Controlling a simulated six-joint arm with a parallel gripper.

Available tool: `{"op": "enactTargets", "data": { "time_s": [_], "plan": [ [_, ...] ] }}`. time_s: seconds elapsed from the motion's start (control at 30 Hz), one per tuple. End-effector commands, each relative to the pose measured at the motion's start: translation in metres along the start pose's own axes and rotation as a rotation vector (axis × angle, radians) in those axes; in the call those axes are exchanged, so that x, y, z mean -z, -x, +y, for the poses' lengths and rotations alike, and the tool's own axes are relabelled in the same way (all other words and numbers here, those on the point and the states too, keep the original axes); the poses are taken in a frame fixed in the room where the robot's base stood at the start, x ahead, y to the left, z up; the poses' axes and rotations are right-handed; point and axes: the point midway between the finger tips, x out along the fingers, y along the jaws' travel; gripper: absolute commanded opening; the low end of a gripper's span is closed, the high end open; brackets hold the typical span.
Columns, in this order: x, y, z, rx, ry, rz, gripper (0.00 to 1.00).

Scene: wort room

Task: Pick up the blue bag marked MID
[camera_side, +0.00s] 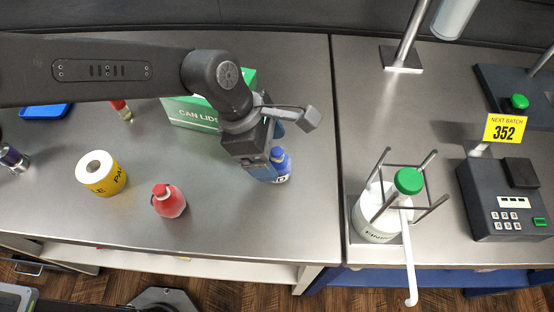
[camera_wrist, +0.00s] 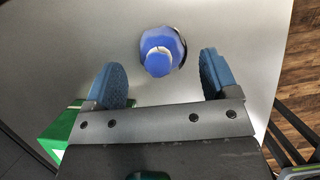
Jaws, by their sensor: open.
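The blue bag (camera_side: 281,167) stands on the steel bench in the side view, partly hidden behind my gripper (camera_side: 269,155). Only part of its label shows, ending in what looks like a D, so I cannot read the full marking. In the wrist view the blue bag (camera_wrist: 162,48) appears from above with its rounded top, ahead of and between the two blue finger pads. My gripper (camera_wrist: 164,72) is open, with a finger to each side and gaps between pads and bag. Nothing is held.
A green CAN LIDS box (camera_side: 190,113) stands behind my gripper. A red bag (camera_side: 168,201) and a yellow roll (camera_side: 101,174) stand at left. A green-capped white bottle (camera_side: 376,222) sits in a wire holder at right. A keypad device (camera_side: 503,200) is farther right.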

Motion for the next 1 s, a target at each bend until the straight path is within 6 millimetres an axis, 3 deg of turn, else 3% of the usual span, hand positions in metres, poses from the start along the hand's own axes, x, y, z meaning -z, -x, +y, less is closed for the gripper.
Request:
{"op": "enactTargets", "data": {
  "time_s": [0.2, 0.5, 1.0],
  "plan": [
    [-0.001, -0.031, -0.001, 0.002, -0.001, 0.001, 0.8],
    [-0.001, -0.036, 0.0, 0.0, -0.001, 0.0, 0.8],
    [0.0, -0.036, 0.0, 0.001, -0.001, 0.001, 0.33]
  ]
}}
